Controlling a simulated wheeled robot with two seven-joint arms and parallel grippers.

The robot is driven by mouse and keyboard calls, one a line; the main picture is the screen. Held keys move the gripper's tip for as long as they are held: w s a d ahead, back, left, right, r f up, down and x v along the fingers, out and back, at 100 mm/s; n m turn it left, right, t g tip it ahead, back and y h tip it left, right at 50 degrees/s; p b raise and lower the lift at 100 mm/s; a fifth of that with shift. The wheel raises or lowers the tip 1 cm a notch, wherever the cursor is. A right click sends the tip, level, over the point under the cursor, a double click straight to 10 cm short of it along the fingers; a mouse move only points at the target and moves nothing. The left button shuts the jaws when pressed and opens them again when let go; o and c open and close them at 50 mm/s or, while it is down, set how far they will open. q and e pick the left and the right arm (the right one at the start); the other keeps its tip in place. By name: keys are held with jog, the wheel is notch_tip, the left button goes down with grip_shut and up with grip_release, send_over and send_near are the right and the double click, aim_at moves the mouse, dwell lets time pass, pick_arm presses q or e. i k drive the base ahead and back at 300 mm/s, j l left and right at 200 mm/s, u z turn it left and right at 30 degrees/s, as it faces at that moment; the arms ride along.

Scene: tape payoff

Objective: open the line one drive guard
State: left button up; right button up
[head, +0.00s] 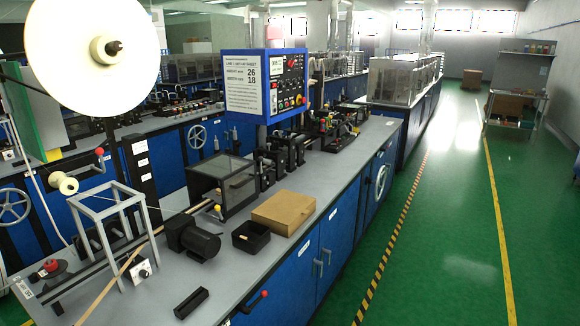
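A dark box with smoky clear panels (238,190) stands on the grey bench of the line with the "Line 1 set-up sheet" (244,85). It looks like the drive guard, though no label on it is readable. Its lid appears closed, and a small handle shows on its front face. What is inside is too dark to make out. Neither of my grippers can be made out in the head view. A small dark shape (577,166) is cut off at the right edge, and I cannot tell what it is.
A black motor (192,238), an open black bin (250,237) and a cardboard box (283,212) sit near the dark box. A large white reel (92,45) stands at upper left. The green floor (450,225) at right is clear, with striped and yellow lines.

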aim_at(237, 176)
jog(key=i+l+u, duration=0.15)
jog(key=i+l, duration=0.3)
jog(key=i+l+u, duration=0.2)
jog(key=i+l, duration=0.25)
jog(key=i+l+u, duration=0.15)
jog(key=i+l, duration=0.25)
jog(key=l, duration=0.25)
